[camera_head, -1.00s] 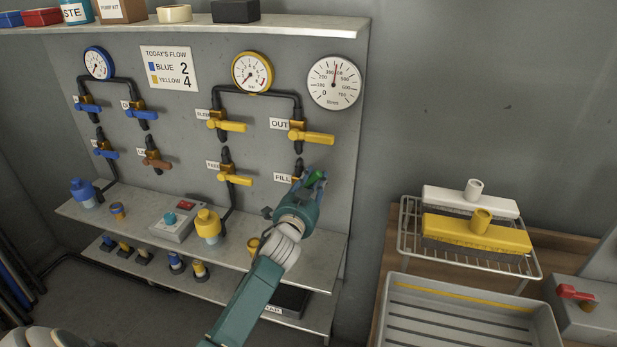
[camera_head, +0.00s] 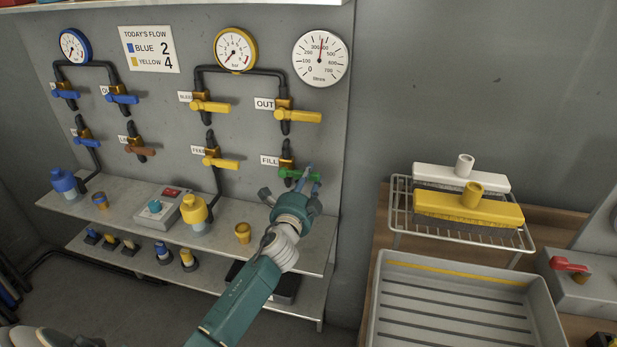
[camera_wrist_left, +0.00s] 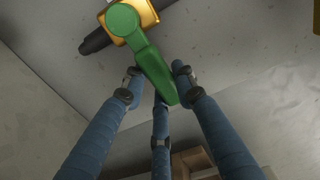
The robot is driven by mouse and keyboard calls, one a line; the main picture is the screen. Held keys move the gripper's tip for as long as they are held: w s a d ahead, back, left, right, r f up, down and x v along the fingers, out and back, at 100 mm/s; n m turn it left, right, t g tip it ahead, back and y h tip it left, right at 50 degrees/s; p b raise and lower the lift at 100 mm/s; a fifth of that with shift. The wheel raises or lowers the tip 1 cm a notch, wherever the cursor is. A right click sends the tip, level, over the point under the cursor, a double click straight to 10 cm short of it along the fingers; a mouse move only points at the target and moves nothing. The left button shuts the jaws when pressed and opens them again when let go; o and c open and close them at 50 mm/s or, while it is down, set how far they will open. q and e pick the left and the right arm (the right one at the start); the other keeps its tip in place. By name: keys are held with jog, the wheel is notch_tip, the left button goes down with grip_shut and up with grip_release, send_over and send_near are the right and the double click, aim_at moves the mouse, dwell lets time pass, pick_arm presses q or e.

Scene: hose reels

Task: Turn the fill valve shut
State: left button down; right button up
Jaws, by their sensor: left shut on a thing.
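The handle points right, roughly across the pipe. My left gripper (camera_head: 311,179) is at the handle's right end, its blue fingers shut on it and partly covering it. In the left wrist view the green handle (camera_wrist_left: 148,62) runs from the brass valve body (camera_wrist_left: 145,14) down between the fingertips of my left gripper (camera_wrist_left: 158,84). My right gripper is not in view.
The yellow OUT valve handle (camera_head: 297,116) is just above, and the yellow FEED handle (camera_head: 221,162) is to the left. A shelf (camera_head: 318,246) juts out below, with a yellow cup (camera_head: 243,232) on it. A wire rack (camera_head: 398,222) and grey tray (camera_head: 453,340) stand at right.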

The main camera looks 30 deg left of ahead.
pick_arm(q)
jog(key=shift+f+m, duration=0.3)
jog(key=shift+m, duration=0.1)
jog(key=c, duration=1.3)
grip_release()
jog(key=shift+c, duration=0.2)
jog(key=shift+s, duration=0.1)
jog(key=v, duration=1.1)
jog(key=shift+s+d, duration=0.2)
jog(key=shift+s, duration=0.2)
